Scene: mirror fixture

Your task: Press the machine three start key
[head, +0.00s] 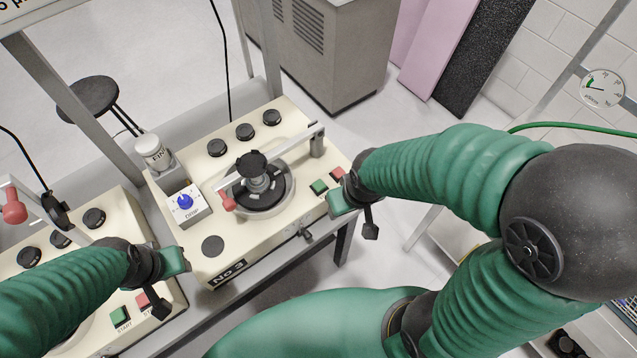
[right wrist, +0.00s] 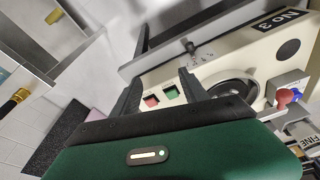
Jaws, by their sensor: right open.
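The cream machine labelled No 3 (head: 222,275) stands in the middle of the head view. Its green key (head: 319,187) and red key (head: 337,173) sit side by side at its right front corner. In the right wrist view, the green key (right wrist: 171,92) and red key (right wrist: 151,101) show between the two dark fingers. My right gripper (head: 362,215) is open and empty, close beside the keys; contact cannot be told. My left gripper (head: 168,285) is over the right side of the neighbouring machine, away from No 3's keys; its finger gap is unclear.
No 3 carries a round chuck with a black knob (head: 252,163), a red-tipped lever (head: 228,202), a blue knob (head: 185,202) and a bottle marked FINE (head: 151,150). The neighbouring machine has its own green START key (head: 119,316). A stool (head: 90,97) and grey cabinet (head: 325,50) stand behind.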

